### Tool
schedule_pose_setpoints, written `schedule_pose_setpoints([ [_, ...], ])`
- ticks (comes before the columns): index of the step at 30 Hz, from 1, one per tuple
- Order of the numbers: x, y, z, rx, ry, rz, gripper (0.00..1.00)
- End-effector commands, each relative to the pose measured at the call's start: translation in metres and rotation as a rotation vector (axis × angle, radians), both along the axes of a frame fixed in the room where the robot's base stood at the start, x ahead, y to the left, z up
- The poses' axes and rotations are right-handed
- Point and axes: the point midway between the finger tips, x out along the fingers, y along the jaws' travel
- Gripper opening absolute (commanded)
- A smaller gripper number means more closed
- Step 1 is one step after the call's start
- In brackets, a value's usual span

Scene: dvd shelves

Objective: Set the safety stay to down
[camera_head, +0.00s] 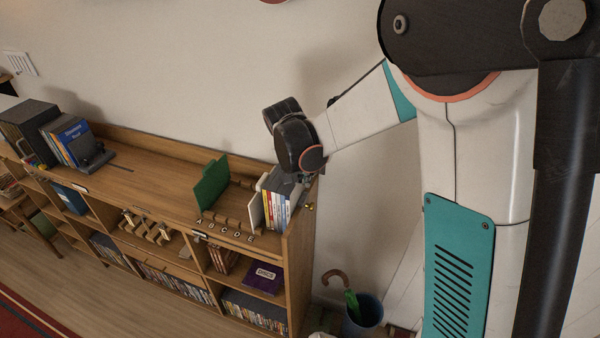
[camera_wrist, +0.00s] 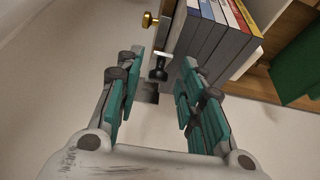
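My gripper (camera_wrist: 162,66) shows in the wrist view with its teal-padded fingers spread apart. A small black knob or lever (camera_wrist: 158,68) sits between the fingertips, on or beside the end panel of the shelf; I see no finger touching it. A brass knob (camera_wrist: 149,20) is just beyond it on the same panel, and it also shows in the head view (camera_head: 309,206). I cannot tell for sure which of these is the safety stay. In the head view my wrist hides most of the gripper at the shelf's right end.
Upright cases (camera_head: 279,198) stand at the shelf's right end, close to my gripper. A green divider (camera_head: 211,184) stands left of them on the wooden shelf unit (camera_head: 150,185). A blue bin (camera_head: 363,318) with an umbrella stands on the floor at right.

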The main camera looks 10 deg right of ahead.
Motion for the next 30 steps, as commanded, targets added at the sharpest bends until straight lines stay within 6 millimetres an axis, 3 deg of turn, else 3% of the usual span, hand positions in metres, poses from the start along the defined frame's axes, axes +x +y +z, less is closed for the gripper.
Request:
schedule_pose_setpoints([
  [8,0.001,-0.001,0.001,-0.001,-0.003,-0.001,0.37],
  [13,-0.003,0.002,0.012,-0.002,-0.002,0.0,0.37],
  [30,-0.033,0.022,0.102,-0.001,-0.001,0.001,0.37],
])
